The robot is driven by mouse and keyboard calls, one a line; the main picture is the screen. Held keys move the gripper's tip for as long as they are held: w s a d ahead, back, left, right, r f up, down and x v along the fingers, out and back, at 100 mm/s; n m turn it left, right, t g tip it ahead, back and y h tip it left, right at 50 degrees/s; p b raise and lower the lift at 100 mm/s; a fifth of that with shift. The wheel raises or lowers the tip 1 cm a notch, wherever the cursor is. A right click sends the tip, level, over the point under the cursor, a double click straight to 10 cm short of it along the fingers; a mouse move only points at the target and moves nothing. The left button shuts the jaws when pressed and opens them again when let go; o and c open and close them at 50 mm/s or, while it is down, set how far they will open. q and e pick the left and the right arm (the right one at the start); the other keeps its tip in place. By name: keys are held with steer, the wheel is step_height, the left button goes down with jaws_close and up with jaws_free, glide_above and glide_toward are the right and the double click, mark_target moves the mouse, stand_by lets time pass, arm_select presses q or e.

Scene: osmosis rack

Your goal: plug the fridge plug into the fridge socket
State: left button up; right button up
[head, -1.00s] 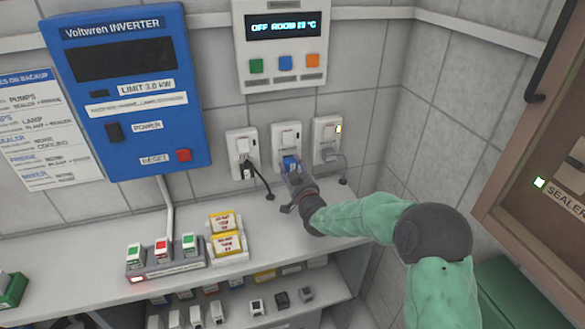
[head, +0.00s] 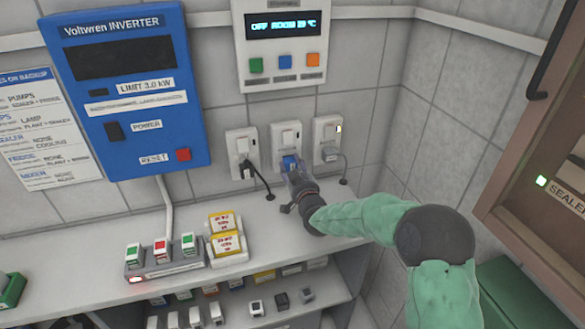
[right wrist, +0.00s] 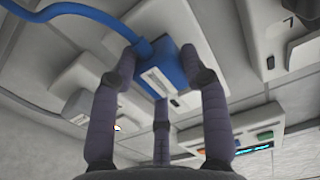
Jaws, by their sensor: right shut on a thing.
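A blue plug (head: 290,162) is at the lower part of the middle wall socket (head: 286,136). My right gripper (head: 293,169) is shut on it, and the wrist view shows the plug (right wrist: 168,72) between its three fingers (right wrist: 160,76). A blue cable (right wrist: 75,12) runs off the plug. The plug is against or very close to the socket face; I cannot tell whether its pins are inside. No label here reads as fridge on the plug or socket. My left gripper is not in view.
A left socket (head: 240,142) holds a black plug with a cable, and a right socket (head: 327,130) holds a grey plug. A thermostat panel (head: 283,76) hangs above. Yellow-labelled boxes (head: 226,245) and a switch block (head: 165,268) stand on the shelf. A cabinet (head: 540,150) is at right.

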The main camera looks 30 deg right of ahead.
steer(key=shift+w+d, duration=0.15)
steer(key=shift+w, duration=0.35)
steer(key=o, duration=1.1)
steer(key=shift+o, duration=0.2)
steer(key=shift+s, duration=0.15)
steer(key=v, duration=1.2)
steer(key=shift+f, duration=0.15)
